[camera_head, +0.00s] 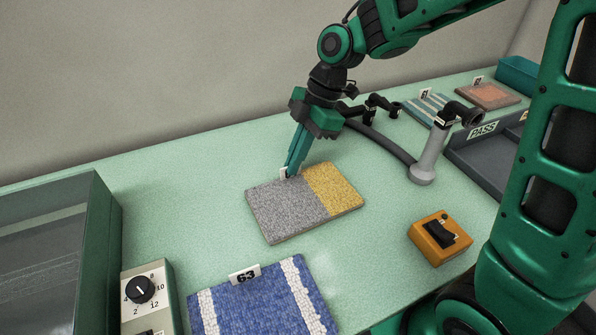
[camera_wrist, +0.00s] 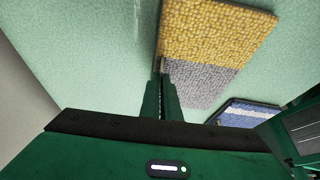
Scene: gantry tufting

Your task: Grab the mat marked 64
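A grey-and-yellow mat (camera_head: 285,212) lies flat in the middle of the green table. It also shows in the wrist view (camera_wrist: 200,84). A small white tag (camera_head: 284,173) stands at its back edge; my fingers cover most of it, so its number cannot be read. My gripper (camera_head: 292,170) points down at this tag. In the wrist view its two fingers (camera_wrist: 161,80) are close together at the mat's edge, with a thin gap between them, and look closed on the tag. A blue mat with white stripes (camera_head: 246,310) lies in front, its tag reading 63.
A striped mat (camera_head: 424,108) and an orange mat (camera_head: 487,96) lie at the back right. A grey post with a black head (camera_head: 424,163), a PASS tray (camera_head: 478,165) and an orange switch box (camera_head: 440,238) stand right. A dial box (camera_head: 146,291) and a dark green bin (camera_head: 95,240) stand left.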

